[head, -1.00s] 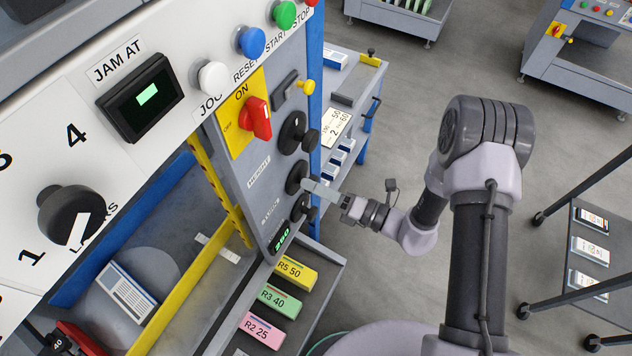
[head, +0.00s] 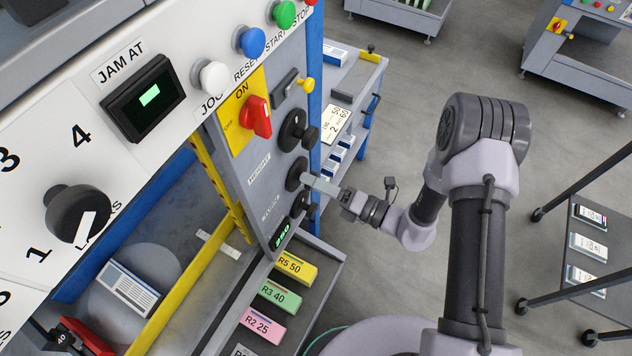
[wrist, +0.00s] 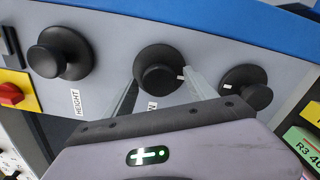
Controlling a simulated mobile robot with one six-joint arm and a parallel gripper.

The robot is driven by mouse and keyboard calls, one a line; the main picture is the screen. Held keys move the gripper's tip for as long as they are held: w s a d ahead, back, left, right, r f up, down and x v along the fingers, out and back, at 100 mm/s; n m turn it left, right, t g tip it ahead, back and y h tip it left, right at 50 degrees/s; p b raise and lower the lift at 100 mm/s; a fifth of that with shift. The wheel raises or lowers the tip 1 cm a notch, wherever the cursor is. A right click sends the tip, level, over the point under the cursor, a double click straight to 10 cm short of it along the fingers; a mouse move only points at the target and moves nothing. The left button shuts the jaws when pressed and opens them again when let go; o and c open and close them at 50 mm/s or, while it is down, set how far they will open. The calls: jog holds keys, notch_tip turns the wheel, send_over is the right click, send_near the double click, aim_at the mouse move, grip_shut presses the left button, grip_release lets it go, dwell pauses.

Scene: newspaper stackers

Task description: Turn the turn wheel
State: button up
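The grey control panel (head: 235,150) carries a column of black turn wheels with round hubs. My gripper (head: 312,182) is at the middle turn wheel (head: 297,174), reaching in from the right. In the wrist view the same middle wheel (wrist: 160,72) lies between the two fingers of my gripper (wrist: 162,84), one finger on each side of its hub. The fingers are apart; I see no clear contact with the hub. The label below this wheel is mostly hidden by my gripper. The HEIGHT wheel (wrist: 60,53) is to the left and another wheel (wrist: 246,87) to the right.
A red switch (head: 258,117) on a yellow plate sits above the wheels. A green digit display (head: 282,236) and coloured blocks (head: 278,296) are below. A blue-framed bench (head: 350,110) stands behind the panel. A dark rack (head: 590,235) stands at right; floor between is open.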

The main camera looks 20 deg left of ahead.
jog(key=shift+d, duration=0.1)
dwell(0.3)
jog(key=s+d+p, duration=0.1)
jog(key=d+p, duration=0.1)
jog(key=d, duration=1.5)
jog(key=shift+s, duration=0.3)
